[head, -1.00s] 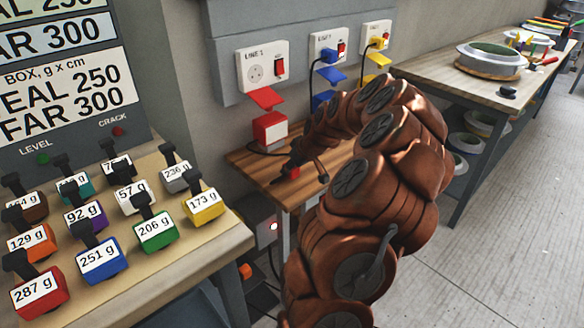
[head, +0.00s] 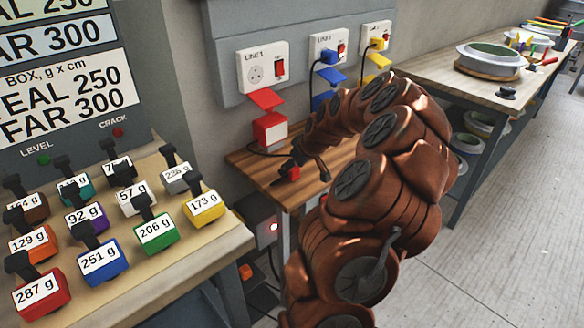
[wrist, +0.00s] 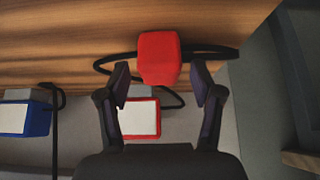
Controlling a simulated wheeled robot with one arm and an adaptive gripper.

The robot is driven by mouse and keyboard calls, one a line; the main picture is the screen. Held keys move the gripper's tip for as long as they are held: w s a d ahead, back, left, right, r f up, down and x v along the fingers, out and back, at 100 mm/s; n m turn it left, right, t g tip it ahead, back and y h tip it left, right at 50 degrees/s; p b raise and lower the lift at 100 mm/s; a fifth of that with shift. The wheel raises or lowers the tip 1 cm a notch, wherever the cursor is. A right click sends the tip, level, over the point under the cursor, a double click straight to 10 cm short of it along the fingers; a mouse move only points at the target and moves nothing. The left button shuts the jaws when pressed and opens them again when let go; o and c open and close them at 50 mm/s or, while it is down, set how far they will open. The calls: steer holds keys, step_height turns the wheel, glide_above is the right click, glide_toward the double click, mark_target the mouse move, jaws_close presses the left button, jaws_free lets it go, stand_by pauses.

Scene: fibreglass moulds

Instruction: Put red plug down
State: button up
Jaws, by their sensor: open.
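The red plug (head: 293,173) lies on the small wooden bench below the sockets, with a dark cable by it. In the wrist view the red plug (wrist: 158,57) sits just beyond and between my fingertips, with a gap visible on both sides. My gripper (wrist: 160,78) is open, its two dark fingers spread. In the head view my gripper (head: 305,170) is low over the bench, partly hidden by my own arm. The LINE 1 socket (head: 256,75) is empty, with a red flap below it.
Blue (head: 328,57) and yellow (head: 377,44) plugs sit in the other sockets. Labelled weights (head: 100,258) fill the left table.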

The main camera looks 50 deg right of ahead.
steer(key=v, duration=1.1)
steer(key=shift+r, duration=0.1)
